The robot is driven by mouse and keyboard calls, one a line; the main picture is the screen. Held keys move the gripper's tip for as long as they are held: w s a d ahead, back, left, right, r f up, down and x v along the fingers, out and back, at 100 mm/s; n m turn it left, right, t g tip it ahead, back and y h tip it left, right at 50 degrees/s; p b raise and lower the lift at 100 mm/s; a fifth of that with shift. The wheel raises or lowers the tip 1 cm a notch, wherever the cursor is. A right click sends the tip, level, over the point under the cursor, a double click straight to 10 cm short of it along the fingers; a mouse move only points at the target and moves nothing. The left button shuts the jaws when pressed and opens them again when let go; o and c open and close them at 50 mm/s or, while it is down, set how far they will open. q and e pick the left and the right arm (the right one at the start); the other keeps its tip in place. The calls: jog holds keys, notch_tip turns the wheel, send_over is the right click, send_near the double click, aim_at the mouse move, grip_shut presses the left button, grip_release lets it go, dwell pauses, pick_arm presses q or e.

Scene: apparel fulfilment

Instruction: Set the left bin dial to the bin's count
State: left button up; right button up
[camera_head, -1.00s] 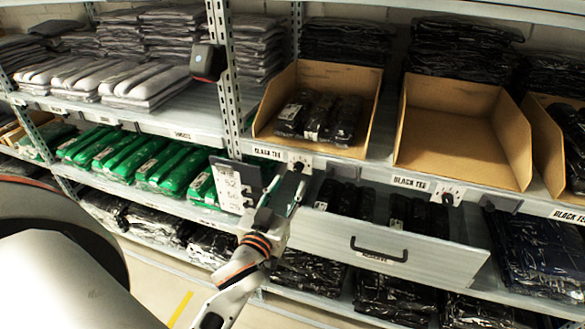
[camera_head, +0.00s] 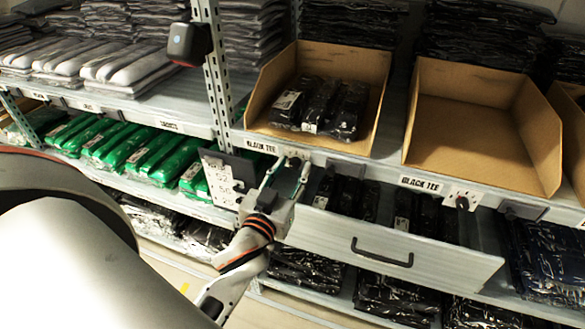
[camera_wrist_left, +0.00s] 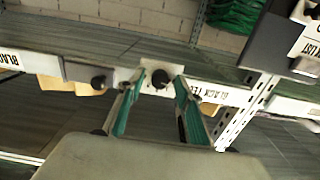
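The left bin (camera_head: 265,98) is an open cardboard bin on the shelf, with three dark wrapped packs (camera_head: 318,108) visible in it. Below it, right of a "BLACK TEE" label (camera_head: 260,146), a pale plate carries the left bin dial, a dark knob (camera_wrist_left: 160,77). In the head view the gripper partly hides this dial. My left gripper (camera_head: 288,174) is open and empty, its green-lined fingers just in front of the plate. In the left wrist view its fingertips (camera_wrist_left: 163,85) stand either side of the dial; contact cannot be told. The dial's setting is unreadable. My right gripper is not in view.
An empty cardboard bin (camera_head: 455,155) stands to the right, with its own dial (camera_head: 462,202). A drawer (camera_head: 400,250) juts out below, right of my left gripper. A numbered card (camera_head: 222,180) and a metal post (camera_head: 217,80) are close on the left.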

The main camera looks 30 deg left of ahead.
pick_arm(q)
grip_shut()
jog(key=shift+r+m+p, duration=0.15)
jog(key=shift+m+p, duration=1.05)
jog(key=shift+m, duration=0.3)
jog(key=shift+m+p, duration=0.65)
jog(key=shift+m, duration=0.55)
jog(key=shift+m+p, duration=0.55)
jog(key=shift+m, duration=0.75)
grip_release()
jog(key=shift+w, duration=0.1)
